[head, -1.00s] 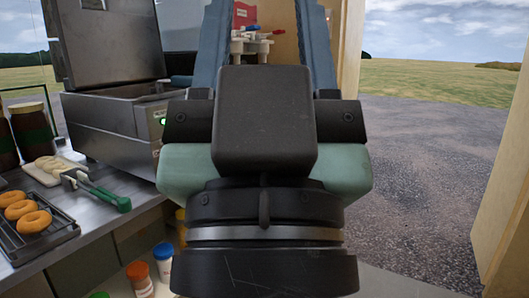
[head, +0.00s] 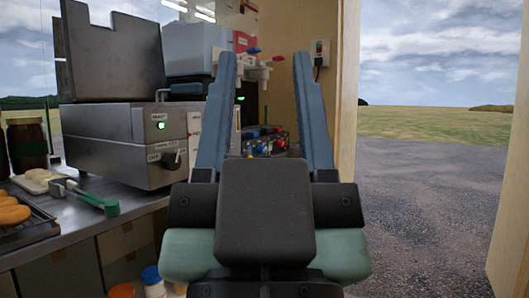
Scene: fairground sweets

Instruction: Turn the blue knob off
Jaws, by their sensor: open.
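My gripper (head: 264,62) is open and empty. Its two blue-grey fingers point forward and up, apart from each other, in front of the back corner of the counter. Between the fingers, farther back, a dark unit (head: 275,145) carries small red, blue and green parts. A blue knob (head: 264,146) seems to be among them, but it is small and its setting is unreadable. Above it, a white dispenser (head: 257,72) has a red and a blue tap handle. The left finger and gripper body hide part of this area.
Green-handled tongs (head: 98,203) and doughnuts (head: 13,214) lie on the counter. A wall socket (head: 320,52) is at right, beside an open doorway.

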